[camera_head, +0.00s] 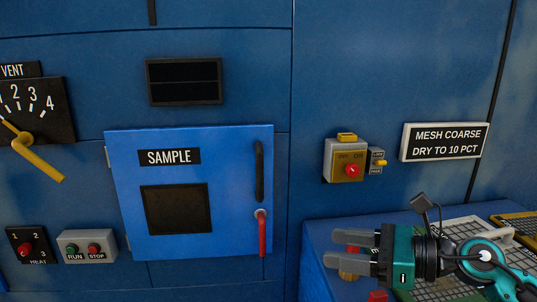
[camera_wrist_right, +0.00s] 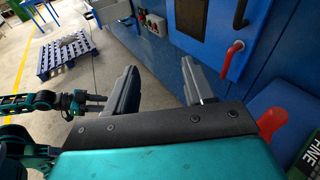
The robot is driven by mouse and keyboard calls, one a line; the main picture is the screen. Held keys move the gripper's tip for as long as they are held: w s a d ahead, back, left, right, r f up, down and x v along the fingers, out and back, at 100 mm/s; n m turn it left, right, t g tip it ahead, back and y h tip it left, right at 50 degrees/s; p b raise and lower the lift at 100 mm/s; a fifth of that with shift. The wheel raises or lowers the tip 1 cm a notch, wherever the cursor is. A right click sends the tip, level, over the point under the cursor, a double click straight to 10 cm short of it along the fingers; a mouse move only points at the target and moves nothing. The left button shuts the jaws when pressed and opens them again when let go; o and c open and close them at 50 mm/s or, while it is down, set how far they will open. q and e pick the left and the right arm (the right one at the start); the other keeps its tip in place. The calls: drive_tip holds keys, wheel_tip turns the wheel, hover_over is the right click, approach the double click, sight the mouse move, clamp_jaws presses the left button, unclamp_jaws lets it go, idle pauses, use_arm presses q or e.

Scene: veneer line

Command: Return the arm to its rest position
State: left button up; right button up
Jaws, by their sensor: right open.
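My right gripper (camera_head: 337,250) is open and empty. In the head view it is at the lower right, in front of the bench, with its fingers pointing left. In the right wrist view its two dark fingers (camera_wrist_right: 160,75) stand well apart with nothing between them. My left arm shows at the left of the right wrist view, with its gripper (camera_wrist_right: 88,102) small and dark; its jaw opening is not clear. The head view does not show my left arm.
The blue SAMPLE door (camera_head: 228,190) looks closed, its red lever (camera_head: 262,235) hanging down. A bench with a mesh tray (camera_head: 455,232) lies behind my right gripper. A switch box (camera_head: 344,160) is on the wall above. A blue pallet (camera_wrist_right: 68,55) stands on the floor.

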wheel_tip(320, 180, up, 4)
drive_tip(key=d+f+m+t+h, duration=0.15)
drive_tip(key=m+t+h, duration=0.25)
drive_tip(key=m+t, duration=1.2)
drive_tip(key=s+d+f+m+g+h, duration=0.1)
drive_tip(key=d+f+m+g+h, duration=0.3)
drive_tip(key=m, duration=0.6)
drive_tip(key=s+d+f+m+g+h, duration=0.1)
drive_tip(key=d+f+m+g+h, duration=0.15)
drive_tip(key=m+h, duration=0.55)
drive_tip(key=s+d+f+m+g, duration=0.2)
drive_tip(key=s+f+m+g, duration=0.4)
drive_tip(key=s+f+m, duration=0.45)
drive_tip(key=s+a+f+m+g+y, duration=0.2)
drive_tip(key=s+a+f+m+g, duration=0.15)
drive_tip(key=s+f+g, duration=0.65)
drive_tip(key=w+a+f+n+t+y, duration=0.1)
drive_tip(key=w+a+f+t, duration=0.2)
drive_tip(key=w+f+t, duration=0.3)
drive_tip(key=t, duration=0.4)
drive_tip(key=shift+w+f+n+y, duration=0.2)
drive_tip(key=shift+f+n+y, duration=0.1)
drive_tip(key=shift+f+y, duration=0.1)
drive_tip(key=shift+r, duration=0.15)
